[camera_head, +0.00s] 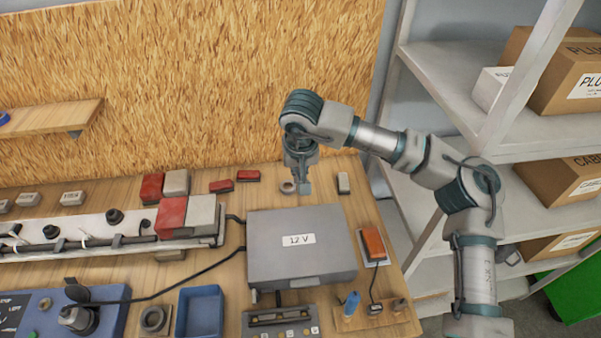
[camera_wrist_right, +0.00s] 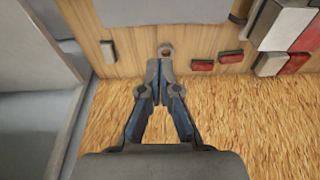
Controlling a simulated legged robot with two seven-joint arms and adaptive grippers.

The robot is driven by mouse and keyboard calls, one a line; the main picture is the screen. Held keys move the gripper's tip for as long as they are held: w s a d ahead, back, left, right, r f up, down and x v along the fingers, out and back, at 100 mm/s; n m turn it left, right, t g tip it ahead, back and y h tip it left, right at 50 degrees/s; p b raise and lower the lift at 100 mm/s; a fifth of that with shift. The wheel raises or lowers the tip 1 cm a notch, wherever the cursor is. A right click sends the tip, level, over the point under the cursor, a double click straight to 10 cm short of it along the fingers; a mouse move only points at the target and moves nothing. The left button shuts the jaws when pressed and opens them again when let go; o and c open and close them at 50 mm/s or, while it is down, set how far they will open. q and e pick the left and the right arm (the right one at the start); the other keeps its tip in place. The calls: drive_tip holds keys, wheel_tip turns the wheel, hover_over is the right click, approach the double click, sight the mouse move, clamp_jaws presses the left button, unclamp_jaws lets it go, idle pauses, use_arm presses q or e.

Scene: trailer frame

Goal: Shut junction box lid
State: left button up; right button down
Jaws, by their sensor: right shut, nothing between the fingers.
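The grey junction box, with a white label reading "12 V", stands on the wooden bench in the head view. Its lid (camera_head: 315,262) lies flat over the top, and no open interior shows. In the right wrist view a plain grey surface of the box (camera_wrist_right: 165,10) is at the top edge. My right gripper (camera_head: 304,188) is just behind the box's back edge, pointing down, apart from the lid. In the right wrist view its fingers (camera_wrist_right: 166,70) are together and empty. My left gripper is not in view.
A small ring (camera_head: 288,187) lies by the right gripper. Red and grey blocks (camera_head: 172,214) stand left of the box, and an orange-red device (camera_head: 373,243) stands right. A blue tray (camera_head: 200,312) is in front. Shelves with cartons (camera_head: 565,75) fill the right side.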

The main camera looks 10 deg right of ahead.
drive_tip(key=v, duration=1.2)
